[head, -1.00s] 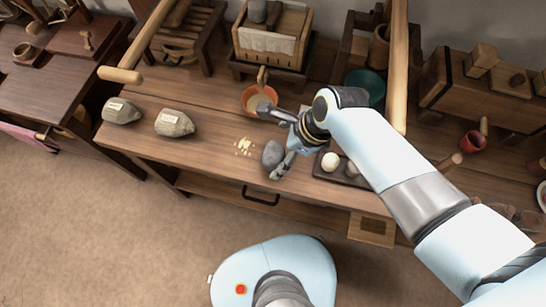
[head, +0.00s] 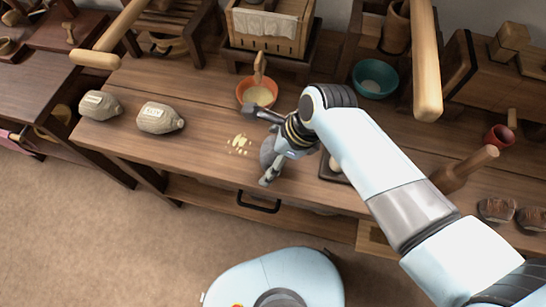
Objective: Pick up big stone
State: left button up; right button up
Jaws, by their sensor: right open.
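The big stone (head: 267,152) is a grey rounded lump on the wooden bench near its front edge, partly hidden by my right gripper. My right gripper (head: 259,147) is open, with one finger beyond the stone and the other on its near side. The stone lies between the spread fingers; I cannot tell whether they touch it. My left gripper is out of view.
Yellow crumbs (head: 238,144) lie just left of the stone. An orange bowl (head: 243,98) stands behind the gripper. Two labelled sacks (head: 160,118) sit to the left. A teal bowl (head: 391,83) stands behind at right. Wooden poles (head: 427,65) rise in front.

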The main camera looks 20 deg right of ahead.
jog(key=shift+r, duration=0.1)
jog(key=shift+c, duration=0.3)
jog(key=c, duration=1.7)
